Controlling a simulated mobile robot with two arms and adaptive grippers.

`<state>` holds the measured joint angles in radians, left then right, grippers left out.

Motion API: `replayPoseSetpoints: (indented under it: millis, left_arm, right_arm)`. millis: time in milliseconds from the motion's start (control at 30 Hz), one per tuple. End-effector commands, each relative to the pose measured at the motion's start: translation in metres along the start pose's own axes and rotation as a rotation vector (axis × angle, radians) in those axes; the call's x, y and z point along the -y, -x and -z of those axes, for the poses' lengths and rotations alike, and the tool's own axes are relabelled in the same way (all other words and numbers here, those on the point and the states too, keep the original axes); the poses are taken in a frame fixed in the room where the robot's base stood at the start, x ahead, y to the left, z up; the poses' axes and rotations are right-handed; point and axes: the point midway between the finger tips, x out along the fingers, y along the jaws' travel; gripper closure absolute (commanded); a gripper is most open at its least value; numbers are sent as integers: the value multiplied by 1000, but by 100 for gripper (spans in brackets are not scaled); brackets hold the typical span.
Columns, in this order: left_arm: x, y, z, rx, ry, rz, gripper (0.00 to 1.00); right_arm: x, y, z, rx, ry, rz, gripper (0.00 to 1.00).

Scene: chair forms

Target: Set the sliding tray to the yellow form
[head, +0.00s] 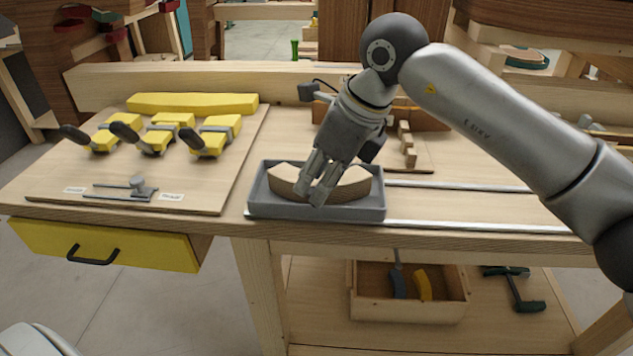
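The sliding tray (355,209) is a grey, shallow box at the front of the bench, at the left end of two metal rails. A curved wooden piece with pale ends (350,185) lies in it. My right gripper (317,197) points down over the tray, its fingers in front of the curved piece and overlapping the tray's front wall. I cannot tell whether they touch or grip anything. A long yellow form (190,103) lies at the back of the board left of the tray, behind several yellow clamps with dark handles (155,138). My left gripper is out of view.
The metal rails (470,226) run right from the tray and look clear. A wooden stepped piece (407,145) stands behind the tray. A small metal slide (130,190) with two labels sits on the left board. Below are a yellow drawer (140,246) and an open wooden box (410,307).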

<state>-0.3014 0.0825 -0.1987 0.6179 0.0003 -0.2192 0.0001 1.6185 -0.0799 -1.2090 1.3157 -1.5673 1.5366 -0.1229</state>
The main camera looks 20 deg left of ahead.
Motion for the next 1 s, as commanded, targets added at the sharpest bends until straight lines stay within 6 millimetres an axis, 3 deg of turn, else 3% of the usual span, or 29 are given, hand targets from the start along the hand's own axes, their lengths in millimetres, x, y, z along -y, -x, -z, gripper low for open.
replayPoseSetpoints:
  millis: [300, 500, 1000]
  left_arm:
    - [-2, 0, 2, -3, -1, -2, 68]
    - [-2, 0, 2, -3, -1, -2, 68]
    - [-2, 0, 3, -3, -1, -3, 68]
  right_arm:
    - [0, 68, -2, 1, 1, 4, 67]
    - [0, 96, -2, 1, 2, 1, 67]
    - [-1, 103, -3, 1, 2, 0, 67]
